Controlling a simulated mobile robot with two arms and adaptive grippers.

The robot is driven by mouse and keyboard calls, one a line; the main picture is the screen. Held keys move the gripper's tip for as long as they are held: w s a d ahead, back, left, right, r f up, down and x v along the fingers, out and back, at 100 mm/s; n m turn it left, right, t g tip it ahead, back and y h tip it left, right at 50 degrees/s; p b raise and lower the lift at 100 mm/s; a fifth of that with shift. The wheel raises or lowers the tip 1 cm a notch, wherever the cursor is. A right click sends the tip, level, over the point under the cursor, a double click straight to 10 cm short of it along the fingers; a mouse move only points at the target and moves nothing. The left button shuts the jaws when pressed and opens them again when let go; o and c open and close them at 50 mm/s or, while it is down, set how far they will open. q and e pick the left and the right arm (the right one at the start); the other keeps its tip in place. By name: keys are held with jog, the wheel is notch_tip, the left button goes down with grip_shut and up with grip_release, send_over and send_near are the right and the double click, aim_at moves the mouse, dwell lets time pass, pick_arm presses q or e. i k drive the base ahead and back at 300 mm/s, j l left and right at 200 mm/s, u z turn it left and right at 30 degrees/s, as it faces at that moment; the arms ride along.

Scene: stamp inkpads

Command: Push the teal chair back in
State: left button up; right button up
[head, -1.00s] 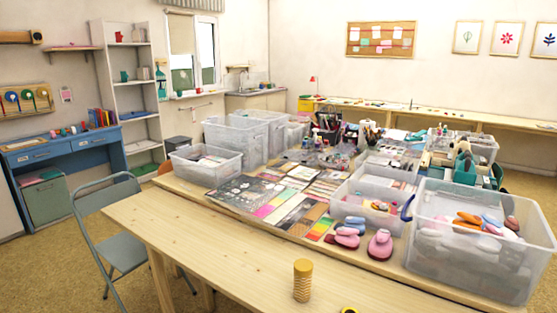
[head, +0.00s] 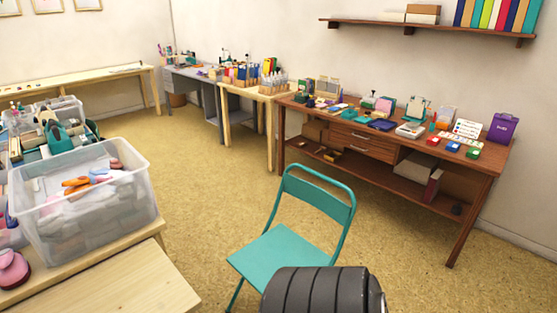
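The teal folding chair (head: 282,258) stands on the floor in the lower middle of the head view. Its backrest (head: 318,195) is on the side toward the brown desk, and its seat faces the light wood table (head: 118,285) at lower left. A gap of bare floor shows between the seat and the table's edge. A dark ribbed part of my own arm covers the chair's lower right. Neither gripper shows in the head view.
A brown desk (head: 365,148) with inkpads and stamps stands behind the chair. A clear bin (head: 85,215) of craft punches sits on the table. Light and grey desks line the back. The floor (head: 205,190) between is open.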

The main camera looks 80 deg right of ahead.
aim_at(256, 262)
jog(key=z, duration=2.45)
